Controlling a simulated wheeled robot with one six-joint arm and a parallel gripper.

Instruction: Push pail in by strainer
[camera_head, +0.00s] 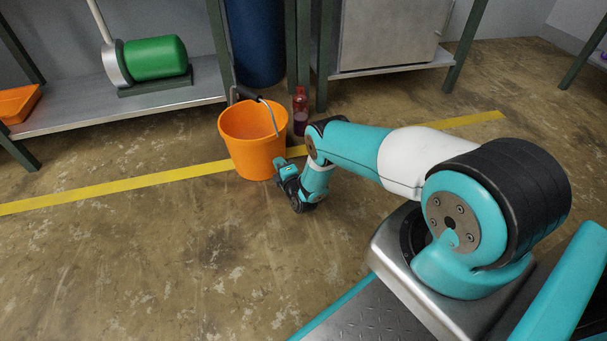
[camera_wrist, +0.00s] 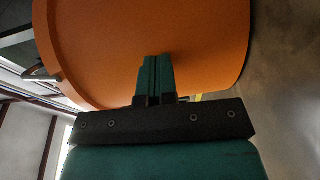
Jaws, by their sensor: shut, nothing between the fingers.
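The orange pail (camera_head: 250,145) stands upright on the floor over the yellow line, with its handle raised at the back right. My gripper (camera_head: 281,165) is low at the pail's right front side, shut and empty. In the wrist view, the shut fingers (camera_wrist: 154,62) point at the orange pail wall (camera_wrist: 190,25) and overlap it; they look very near or touching, but I cannot tell which. No strainer can be named for sure; a green cylinder with a grey end and pipe (camera_head: 155,58) lies on the low shelf at the left.
A red-capped bottle with purple contents (camera_head: 300,112) stands just right of the pail. A blue barrel (camera_head: 255,40) and dark table legs are behind it. A metal shelf (camera_head: 120,113) holds an orange tray (camera_head: 18,103). The floor at left front is clear.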

